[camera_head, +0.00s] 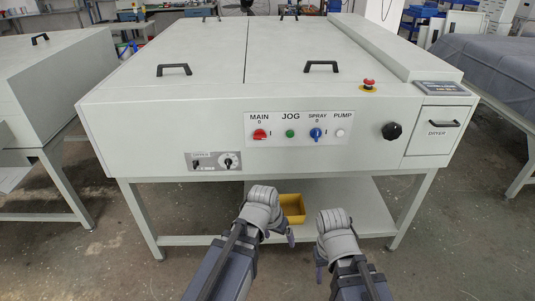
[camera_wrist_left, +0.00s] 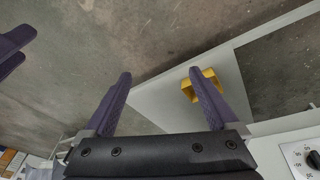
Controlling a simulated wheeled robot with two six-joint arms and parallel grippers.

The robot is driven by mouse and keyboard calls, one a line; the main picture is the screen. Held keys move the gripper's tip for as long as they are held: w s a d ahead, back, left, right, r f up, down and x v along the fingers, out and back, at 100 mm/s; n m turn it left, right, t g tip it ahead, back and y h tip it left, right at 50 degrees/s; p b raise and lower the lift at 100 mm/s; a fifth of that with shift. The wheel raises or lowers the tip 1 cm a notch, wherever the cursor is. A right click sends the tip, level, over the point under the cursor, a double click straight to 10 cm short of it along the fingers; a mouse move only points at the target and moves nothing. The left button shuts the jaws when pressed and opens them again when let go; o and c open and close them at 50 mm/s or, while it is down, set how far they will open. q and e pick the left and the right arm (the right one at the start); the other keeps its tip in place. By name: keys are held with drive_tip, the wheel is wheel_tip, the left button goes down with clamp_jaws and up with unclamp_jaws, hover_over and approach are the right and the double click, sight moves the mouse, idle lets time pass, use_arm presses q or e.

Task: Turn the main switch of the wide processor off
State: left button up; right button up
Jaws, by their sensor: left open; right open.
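The wide processor (camera_head: 190,115) stands in front of me, a large pale box on legs. Its main switch (camera_head: 260,134) is a red rotary knob under the label MAIN, with a 0 mark above and an I mark to its right. The knob's handle looks roughly level, towards the I. My left gripper (camera_head: 284,232) is below the front panel, apart from the switch; in the left wrist view its jaws (camera_wrist_left: 161,85) are open and empty. My right gripper (camera_head: 322,258) is to its right, also low and apart from the panel; its jaws are mostly hidden in the head view.
Green JOG (camera_head: 290,133), blue SPRAY (camera_head: 316,134) and white PUMP (camera_head: 340,132) controls sit beside the switch. A red emergency button (camera_head: 369,84) and black knob (camera_head: 392,131) are further right. A yellow bin (camera_head: 293,209) sits on the lower shelf. Space before the panel is clear.

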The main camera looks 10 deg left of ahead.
sight(260, 138)
use_arm(q)
drive_tip(key=w+f+t+h+b, duration=0.1)
drive_tip(key=w+f+t+b, duration=0.1)
drive_tip(key=w+f, duration=0.15)
drive_tip(key=w+d+r+m+t+h+b, duration=0.1)
drive_tip(key=w+d+r+m+t+h, duration=0.15)
drive_tip(key=w+r+t, duration=0.8)
drive_tip(key=w+a+r+n+t+y, duration=0.1)
drive_tip(key=w+a+r+n+y, duration=0.3)
drive_tip(key=a, duration=0.3)
drive_tip(key=w+a+r+n+t+y, duration=0.2)
drive_tip(key=a+r+n+y, duration=0.2)
drive_tip(key=a+r+y, duration=0.15)
drive_tip(key=shift+g+y, duration=0.25)
drive_tip(key=shift+y, duration=0.15)
drive_tip(key=shift+a+f+x, duration=0.1)
drive_tip(key=shift+f+x, duration=0.05)
drive_tip(key=shift+x, duration=1.25)
drive_tip(key=shift+a+f+x, duration=0.1)
drive_tip(key=shift+x, duration=1.25)
drive_tip(key=shift+a+f+x, duration=0.1)
drive_tip(key=shift+f+x, duration=0.05)
drive_tip(key=shift+x, duration=1.25)
drive_tip(key=shift+s, duration=0.15)
use_arm(e)
wheel_tip(260, 138, down, 5)
drive_tip(key=shift+f, duration=0.15)
use_arm(q)
drive_tip(key=c, duration=1.4)
